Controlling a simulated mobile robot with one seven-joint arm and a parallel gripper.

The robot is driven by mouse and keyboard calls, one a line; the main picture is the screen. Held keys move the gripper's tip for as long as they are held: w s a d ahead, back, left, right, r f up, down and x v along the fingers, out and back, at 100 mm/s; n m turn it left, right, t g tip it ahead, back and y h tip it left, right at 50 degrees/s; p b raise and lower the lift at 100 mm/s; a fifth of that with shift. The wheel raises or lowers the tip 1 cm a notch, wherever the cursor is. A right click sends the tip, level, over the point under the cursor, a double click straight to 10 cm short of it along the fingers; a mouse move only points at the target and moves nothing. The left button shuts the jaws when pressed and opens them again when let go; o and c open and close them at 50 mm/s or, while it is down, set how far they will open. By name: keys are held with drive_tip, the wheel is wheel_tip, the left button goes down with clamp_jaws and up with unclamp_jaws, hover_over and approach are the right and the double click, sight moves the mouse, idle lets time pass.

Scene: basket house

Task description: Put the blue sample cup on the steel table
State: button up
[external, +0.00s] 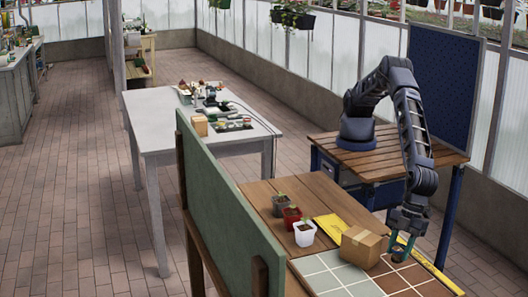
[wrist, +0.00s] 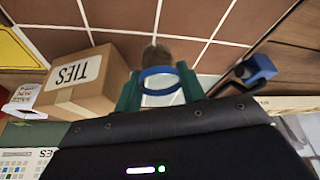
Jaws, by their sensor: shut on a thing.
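The blue sample cup shows in the wrist view as a blue ring (wrist: 160,71) with a pale inside, between the green fingers of my gripper (wrist: 160,88). The fingers are shut on it, one on each side. In the external view my gripper (external: 402,247) points down over the brown tiles at the right end of the near wooden table, beside a cardboard box. The cup is too small to make out there. A pale grey table (external: 160,118) stands mid-room; it may be the steel table, but its material is unclear.
The cardboard box (external: 361,246) stands close left of my gripper. Yellow packet (external: 335,227) and several small plant pots (external: 304,233) lie farther left. A green upright panel (external: 222,210) stands between the near table and the grey table. The grey table's left part is clear; trays and tools (external: 233,125) occupy its right.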

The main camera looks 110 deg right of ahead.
sight(398, 258)
drive_tip(key=shift+f, duration=1.8)
drive_tip(key=o, duration=0.9)
drive_tip(key=shift+f, duration=0.1)
drive_tip(key=shift+o, duration=0.2)
drive_tip(key=v, duration=1.2)
drive_tip(key=shift+w, duration=0.1)
